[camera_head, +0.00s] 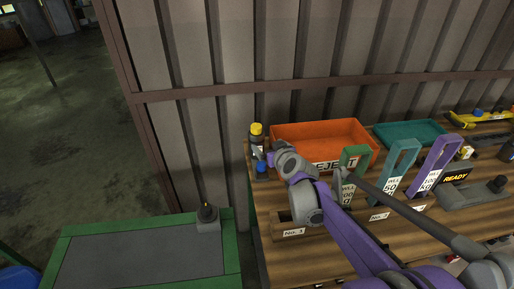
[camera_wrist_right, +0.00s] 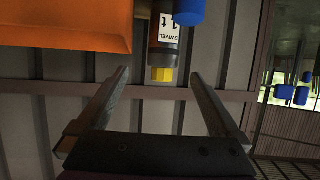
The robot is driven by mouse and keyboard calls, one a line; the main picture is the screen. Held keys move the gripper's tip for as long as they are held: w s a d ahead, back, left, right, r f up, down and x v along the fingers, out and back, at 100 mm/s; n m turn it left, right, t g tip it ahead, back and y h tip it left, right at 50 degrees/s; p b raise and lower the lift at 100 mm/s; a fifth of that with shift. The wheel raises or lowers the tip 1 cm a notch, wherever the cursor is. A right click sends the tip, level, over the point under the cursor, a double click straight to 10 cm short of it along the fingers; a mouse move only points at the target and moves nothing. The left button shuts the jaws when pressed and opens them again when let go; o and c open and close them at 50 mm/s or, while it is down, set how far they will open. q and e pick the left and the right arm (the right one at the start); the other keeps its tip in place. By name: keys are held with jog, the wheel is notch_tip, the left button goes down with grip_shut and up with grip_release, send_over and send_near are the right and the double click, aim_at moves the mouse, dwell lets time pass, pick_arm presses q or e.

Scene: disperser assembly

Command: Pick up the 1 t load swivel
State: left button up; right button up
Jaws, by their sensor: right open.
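The 1 t load swivel (camera_head: 256,134) stands upright at the back left of the wooden bench, left of the orange reject bin, with a yellow top and a dark body. In the head view my right arm ends just right of the swivel. My left gripper is not in view.
The orange reject bin (camera_head: 315,132) is close beside the swivel. A blue-topped item (camera_head: 261,168) stands in front of it. Green (camera_head: 355,155), teal (camera_head: 402,158) and purple (camera_head: 447,150) frames stand to the right. A green-edged table (camera_head: 68,232) is at left.

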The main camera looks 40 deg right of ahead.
aim_at(259, 138)
jog(key=x, duration=0.4)
jog(key=shift+w+a, duration=0.15)
jog(key=shift+w, duration=0.15)
jog(key=b+x, duration=0.1)
jog(key=x, duration=0.4)
jog(key=shift+w, duration=0.35)
jog(key=shift+r, duration=0.1)
grip_shut()
